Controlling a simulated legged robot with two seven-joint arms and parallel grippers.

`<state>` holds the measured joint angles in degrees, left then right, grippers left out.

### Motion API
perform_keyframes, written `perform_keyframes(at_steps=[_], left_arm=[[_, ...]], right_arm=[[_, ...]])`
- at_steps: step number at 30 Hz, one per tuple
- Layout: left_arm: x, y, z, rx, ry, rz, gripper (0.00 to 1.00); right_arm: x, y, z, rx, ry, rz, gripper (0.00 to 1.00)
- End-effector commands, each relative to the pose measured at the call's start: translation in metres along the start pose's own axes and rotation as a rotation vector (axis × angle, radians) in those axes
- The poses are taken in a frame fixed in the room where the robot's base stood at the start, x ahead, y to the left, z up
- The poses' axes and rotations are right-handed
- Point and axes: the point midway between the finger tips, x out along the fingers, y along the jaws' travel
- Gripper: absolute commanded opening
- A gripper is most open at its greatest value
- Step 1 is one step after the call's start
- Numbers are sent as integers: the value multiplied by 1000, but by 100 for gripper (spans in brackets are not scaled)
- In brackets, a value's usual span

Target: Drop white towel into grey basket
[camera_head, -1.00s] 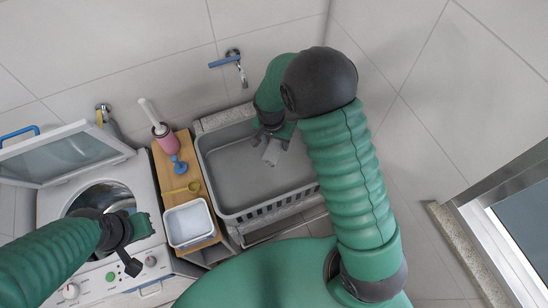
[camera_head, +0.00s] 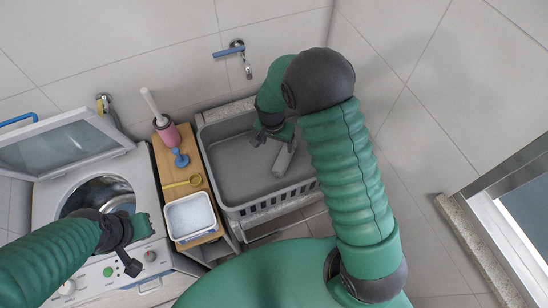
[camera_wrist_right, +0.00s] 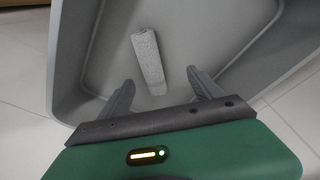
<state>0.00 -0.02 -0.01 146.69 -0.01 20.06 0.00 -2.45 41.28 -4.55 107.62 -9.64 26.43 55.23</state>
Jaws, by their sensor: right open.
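The grey basket (camera_head: 228,209) is a rectangular open tub with a slotted front side, below my right arm. The white towel (camera_head: 284,161), a pale narrow roll, is inside its outline, toward the right side. In the right wrist view the towel (camera_wrist_right: 149,62) shows beyond the spread fingers, with the basket's grey floor around it. Whether it rests fully on the floor is hard to tell. My right gripper (camera_head: 271,135) is open above the basket, with no grip on the towel. My left gripper (camera_head: 138,246) hangs over the washing machine; its jaw opening is unclear.
The washing machine (camera_head: 103,273) stands at left with its lid (camera_head: 62,148) raised. A wooden shelf (camera_head: 171,158) beside the basket holds a white tub (camera_head: 190,217), a yellow scoop, a blue item and a pink brush holder. A tap (camera_head: 238,52) is on the back wall.

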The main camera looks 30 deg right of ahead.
Motion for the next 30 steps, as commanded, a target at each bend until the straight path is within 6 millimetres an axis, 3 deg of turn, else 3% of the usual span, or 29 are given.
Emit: perform_keyframes(at_steps=[4, 8, 21, 25, 30], left_arm=[[1, 0, 0, 0, 0, 0, 0], [6, 0, 1, 0, 0, 0, 0], [24, 0, 6, 0, 0, 0, 0], [25, 0, 6, 0, 0, 0, 0], [25, 0, 6, 0, 0, 0, 0]], right_arm=[[-3, 3, -3, 3, -1, -4, 75], [-22, 4, -4, 3, 1, -8, 75], [-145, -5, 5, -1, 6, -1, 75], [-163, -5, 5, -1, 4, 2, 75], [-170, -3, 4, -1, 2, 3, 75]])
